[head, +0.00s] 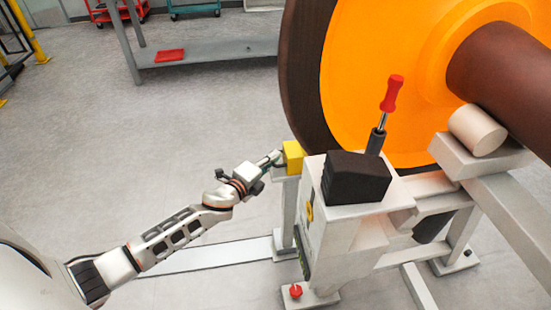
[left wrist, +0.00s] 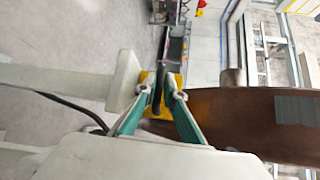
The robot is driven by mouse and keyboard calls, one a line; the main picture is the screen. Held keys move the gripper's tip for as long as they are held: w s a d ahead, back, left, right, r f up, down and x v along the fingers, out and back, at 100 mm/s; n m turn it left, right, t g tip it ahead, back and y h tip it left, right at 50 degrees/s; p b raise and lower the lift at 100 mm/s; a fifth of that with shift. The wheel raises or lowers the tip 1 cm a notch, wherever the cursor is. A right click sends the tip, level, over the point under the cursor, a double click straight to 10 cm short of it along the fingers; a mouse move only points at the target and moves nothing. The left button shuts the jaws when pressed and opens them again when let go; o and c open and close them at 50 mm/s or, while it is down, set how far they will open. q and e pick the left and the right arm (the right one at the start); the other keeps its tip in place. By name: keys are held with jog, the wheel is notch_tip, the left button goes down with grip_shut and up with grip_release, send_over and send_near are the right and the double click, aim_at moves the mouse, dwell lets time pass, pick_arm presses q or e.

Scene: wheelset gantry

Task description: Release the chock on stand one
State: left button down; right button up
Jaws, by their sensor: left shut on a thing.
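The yellow chock (head: 293,157) sits at the left end of the white stand (head: 340,228), close against the dark rim of the orange wheel (head: 352,90). My left gripper (head: 274,158) reaches it from the left and is shut on it. In the left wrist view the two teal fingers of the gripper (left wrist: 161,98) close in front of the yellow chock (left wrist: 171,124), with the brown wheel rim (left wrist: 235,112) to the right. The fingertips partly hide the chock, so the exact grip is hard to see. My right gripper is in neither view.
A black block (head: 357,177) and a red-handled lever (head: 391,94) stand on top of the stand. A grey shelf table (head: 215,52) with a red tray (head: 170,56) stands at the back.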

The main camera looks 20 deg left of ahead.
pick_arm(q)
jog(key=c, duration=2.2)
grip_release()
jog(key=shift+s+a+f, duration=0.15)
jog(key=shift+a+f, duration=0.1)
jog(key=shift+f, duration=0.05)
jog(key=shift+o, duration=0.2)
jog(key=shift+r, duration=0.1)
jog(key=v, duration=1.2)
